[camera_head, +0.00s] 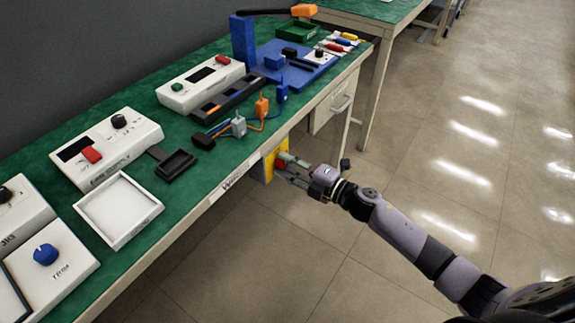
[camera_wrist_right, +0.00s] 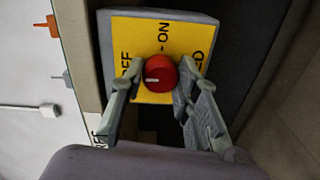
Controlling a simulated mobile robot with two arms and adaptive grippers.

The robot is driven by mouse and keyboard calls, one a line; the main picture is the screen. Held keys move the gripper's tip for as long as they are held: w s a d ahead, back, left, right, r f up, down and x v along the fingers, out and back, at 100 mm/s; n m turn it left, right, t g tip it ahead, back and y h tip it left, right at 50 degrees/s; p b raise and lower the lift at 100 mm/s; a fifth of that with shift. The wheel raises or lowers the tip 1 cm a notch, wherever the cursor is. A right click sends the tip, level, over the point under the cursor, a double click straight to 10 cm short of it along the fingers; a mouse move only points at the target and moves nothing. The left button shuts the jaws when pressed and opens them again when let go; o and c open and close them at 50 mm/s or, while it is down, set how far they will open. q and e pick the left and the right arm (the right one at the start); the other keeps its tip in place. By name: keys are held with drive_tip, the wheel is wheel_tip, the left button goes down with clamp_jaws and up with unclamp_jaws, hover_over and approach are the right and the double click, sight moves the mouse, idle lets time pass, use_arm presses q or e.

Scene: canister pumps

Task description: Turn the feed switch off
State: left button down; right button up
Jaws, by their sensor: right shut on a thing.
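The feed switch is a red round knob (camera_wrist_right: 160,73) on a yellow plate (camera_wrist_right: 140,38) with partly hidden black lettering. "ON" reads above the knob in the right wrist view, "FF" to its left and "ED" to its right. A white mark on the knob points left in that view, toward the "FF" side. In the head view the knob (camera_head: 280,166) and plate (camera_head: 268,169) sit under the table's front edge. My right gripper (camera_wrist_right: 158,80), also in the head view (camera_head: 284,167), is shut on the knob with a finger at each side. My left gripper is not in view.
The green-topped table (camera_head: 215,160) carries white consoles (camera_head: 107,148), a white tray (camera_head: 118,207), cables and small plugs (camera_head: 262,104). A drawer (camera_head: 335,103) hangs under its front edge, right of the switch. The floor (camera_head: 420,150) beside the table is clear.

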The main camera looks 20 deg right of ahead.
drive_tip(key=shift+f, duration=0.1)
drive_tip(key=o, duration=1.2)
drive_tip(key=v, duration=1.2)
